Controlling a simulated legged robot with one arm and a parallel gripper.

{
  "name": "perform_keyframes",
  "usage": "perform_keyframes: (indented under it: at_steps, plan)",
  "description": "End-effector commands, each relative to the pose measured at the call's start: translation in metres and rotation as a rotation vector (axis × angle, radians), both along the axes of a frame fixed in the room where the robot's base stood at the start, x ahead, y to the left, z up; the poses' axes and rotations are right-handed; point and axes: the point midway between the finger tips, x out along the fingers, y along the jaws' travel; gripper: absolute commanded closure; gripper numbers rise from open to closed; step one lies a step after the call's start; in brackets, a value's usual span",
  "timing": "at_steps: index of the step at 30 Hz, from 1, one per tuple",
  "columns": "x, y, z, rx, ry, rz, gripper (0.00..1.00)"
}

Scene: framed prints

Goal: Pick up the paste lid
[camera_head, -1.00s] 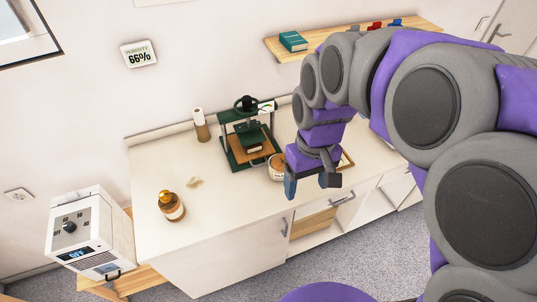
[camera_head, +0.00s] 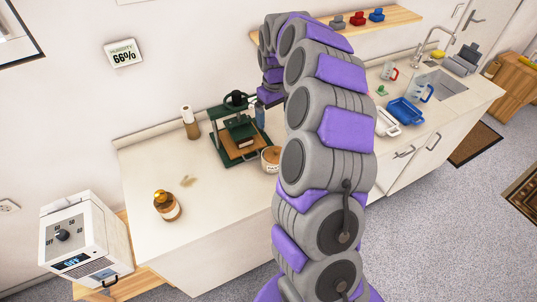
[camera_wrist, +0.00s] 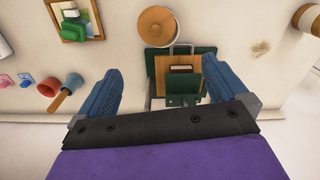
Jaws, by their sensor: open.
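The paste pot (camera_head: 271,162) is a pale labelled pot on the counter, just right of the green press and partly beside my arm. Its round tan lid (camera_wrist: 157,27) shows from above at the top of the wrist view, with a small spot at its centre. The lid appears to sit on the pot. In the head view, my gripper (camera_head: 260,112) is partly hidden by my arm, near the press's right side. The fingers appear below the lid in the wrist view.
The green press (camera_head: 237,130) with a wooden board stands behind the pot. A brown bottle (camera_head: 167,205) is at the front left. The counter's left part is mostly clear.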

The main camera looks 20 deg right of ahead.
Motion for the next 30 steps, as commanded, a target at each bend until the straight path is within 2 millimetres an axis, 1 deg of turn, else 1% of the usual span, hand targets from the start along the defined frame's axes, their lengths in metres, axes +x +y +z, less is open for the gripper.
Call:
perform_keyframes:
  at_steps: [5, 18, 21, 27, 30]
  plan:
    - [0.000, -0.001, -0.019, 0.002, 0.002, 0.000, 0.00]
    - [0.000, 0.001, -0.104, 0.000, 0.002, 0.001, 0.00]
    - [0.001, 0.001, -0.116, 0.000, 0.000, 0.001, 0.00]
    - [-0.001, -0.001, -0.128, 0.001, 0.001, 0.001, 0.00]
    - [-0.002, -0.002, -0.140, 0.001, 0.003, 0.000, 0.00]
